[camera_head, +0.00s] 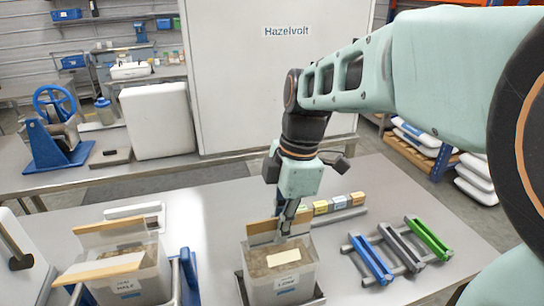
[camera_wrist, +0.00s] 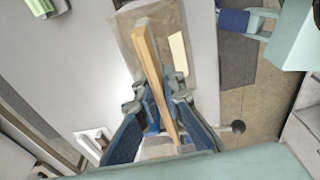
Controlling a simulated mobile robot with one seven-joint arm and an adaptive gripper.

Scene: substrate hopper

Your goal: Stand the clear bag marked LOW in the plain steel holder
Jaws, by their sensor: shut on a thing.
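A clear bag (camera_head: 298,262) with brown substrate stands upright at the front middle in the head view; the word on its blue-and-white label is too small to read surely. A grey metal holder (camera_head: 241,287) shows at its foot; whether the bag is fully seated is hidden. My gripper (camera_head: 284,229) reaches down to the bag's top. A second clear bag (camera_head: 153,284), labelled HALF, stands at the left by blue posts.
A rack with a blue bar (camera_head: 371,260), a grey bar (camera_head: 402,248) and a green bar (camera_head: 428,239) lies at the right. Small coloured blocks (camera_head: 339,202) sit behind the middle bag. A white panel (camera_head: 262,80) stands behind. The table between both bags is clear.

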